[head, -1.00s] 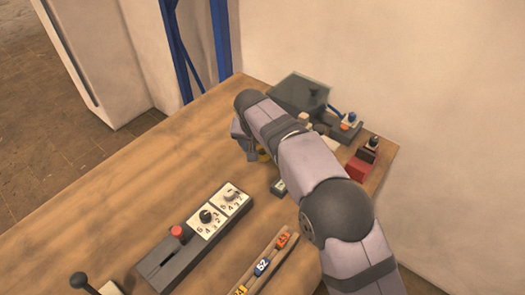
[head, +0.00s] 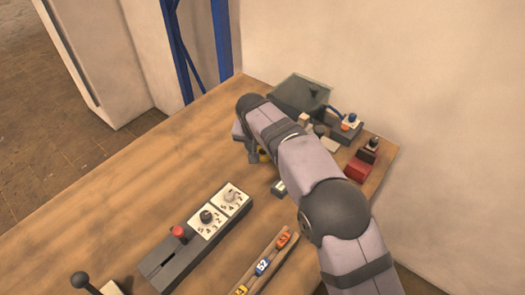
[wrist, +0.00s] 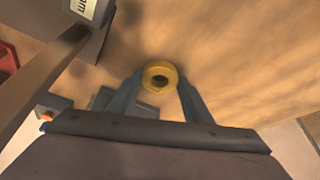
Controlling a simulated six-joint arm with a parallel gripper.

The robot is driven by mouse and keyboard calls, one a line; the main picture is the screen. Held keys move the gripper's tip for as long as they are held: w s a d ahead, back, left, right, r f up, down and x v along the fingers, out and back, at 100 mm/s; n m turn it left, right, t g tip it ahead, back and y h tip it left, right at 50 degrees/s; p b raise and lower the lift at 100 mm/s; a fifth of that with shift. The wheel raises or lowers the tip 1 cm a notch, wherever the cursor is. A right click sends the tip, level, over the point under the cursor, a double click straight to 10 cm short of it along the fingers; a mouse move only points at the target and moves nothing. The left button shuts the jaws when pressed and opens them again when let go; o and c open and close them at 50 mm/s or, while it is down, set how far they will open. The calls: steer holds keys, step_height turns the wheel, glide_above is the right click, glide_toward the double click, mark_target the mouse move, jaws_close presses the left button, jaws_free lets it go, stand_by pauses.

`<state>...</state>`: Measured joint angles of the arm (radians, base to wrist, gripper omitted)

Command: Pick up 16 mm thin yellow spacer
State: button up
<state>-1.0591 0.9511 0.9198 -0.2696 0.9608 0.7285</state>
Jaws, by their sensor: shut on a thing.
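The yellow spacer (wrist: 148,76) is a thin ring with a dark hole. In the wrist view it sits between the fingertips of my gripper (wrist: 160,80), which is shut on it. The wooden table top shows behind the ring; I cannot tell how far the ring is above it. In the head view my gripper (head: 256,157) points down over the far part of the table, and only a small yellow patch (head: 263,156) shows beside it. My arm hides much of that area.
A dark grey box (head: 300,92) stands at the table's far corner. A red block (head: 358,168) and a small device with a blue cable (head: 347,127) are right of my arm. The table's left is clear.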

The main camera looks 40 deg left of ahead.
step_height(320, 180, up, 10)
stand_by(0.5)
